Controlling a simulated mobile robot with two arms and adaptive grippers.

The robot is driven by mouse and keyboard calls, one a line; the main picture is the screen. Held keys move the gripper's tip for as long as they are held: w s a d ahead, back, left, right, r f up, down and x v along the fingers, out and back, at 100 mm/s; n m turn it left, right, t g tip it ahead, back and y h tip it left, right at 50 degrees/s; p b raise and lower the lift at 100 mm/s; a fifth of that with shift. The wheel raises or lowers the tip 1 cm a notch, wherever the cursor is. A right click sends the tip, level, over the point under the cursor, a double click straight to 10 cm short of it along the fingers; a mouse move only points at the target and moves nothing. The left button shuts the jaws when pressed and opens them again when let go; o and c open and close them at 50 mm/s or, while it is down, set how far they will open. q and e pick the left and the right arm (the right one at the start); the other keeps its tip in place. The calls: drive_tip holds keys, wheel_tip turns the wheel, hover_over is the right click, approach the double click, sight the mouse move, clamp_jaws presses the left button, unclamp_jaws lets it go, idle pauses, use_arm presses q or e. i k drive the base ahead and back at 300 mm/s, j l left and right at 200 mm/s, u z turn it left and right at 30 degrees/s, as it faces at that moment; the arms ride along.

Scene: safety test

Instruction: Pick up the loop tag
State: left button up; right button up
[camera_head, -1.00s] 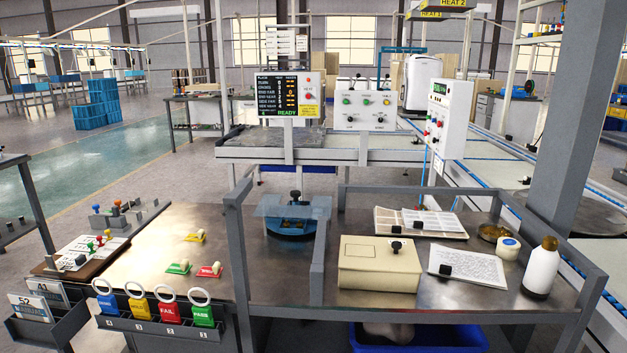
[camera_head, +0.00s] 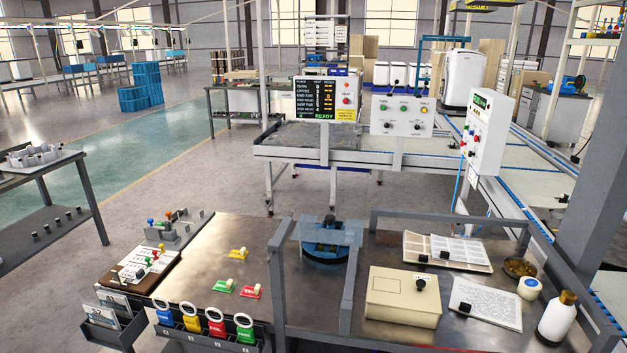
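Several loop tags with white rings stand in a dark rack (camera_head: 205,341) at the front left edge of the workbench. From left to right they are a blue tag (camera_head: 165,318), a yellow tag (camera_head: 191,323), a red tag (camera_head: 216,328) and a green tag (camera_head: 245,335). The red one reads FAIL and the green one PASS. The rings stick up above the tag bodies. Neither of my grippers shows in the head view.
Small yellow (camera_head: 238,253), green (camera_head: 224,287) and red (camera_head: 252,292) pieces with pale knobs lie on the bench (camera_head: 200,265). A grey divider (camera_head: 277,290) stands right of the rack. A beige box (camera_head: 403,295) and white bottle (camera_head: 557,317) stand further right. Open floor lies left.

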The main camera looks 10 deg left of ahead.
sight(165, 315)
drive_tip(key=z, duration=0.45)
drive_tip(key=j+z, duration=0.1)
drive_tip(key=z, duration=0.35)
drive_tip(key=k+j+z, duration=0.1)
drive_tip(key=z, duration=0.35)
drive_tip(key=k+j+z, duration=0.1)
drive_tip(key=z, duration=0.3)
drive_tip(key=k+z, duration=0.1)
drive_tip(key=z, duration=0.35)
drive_tip(key=k+z, duration=0.1)
drive_tip(key=z, duration=0.35)
drive_tip(key=u, duration=1)
drive_tip(key=j+u, duration=0.1)
drive_tip(key=u, duration=2.4)
drive_tip(key=i+j, duration=0.1)
drive_tip(key=i+j+z, duration=0.15)
drive_tip(key=j, duration=0.15)
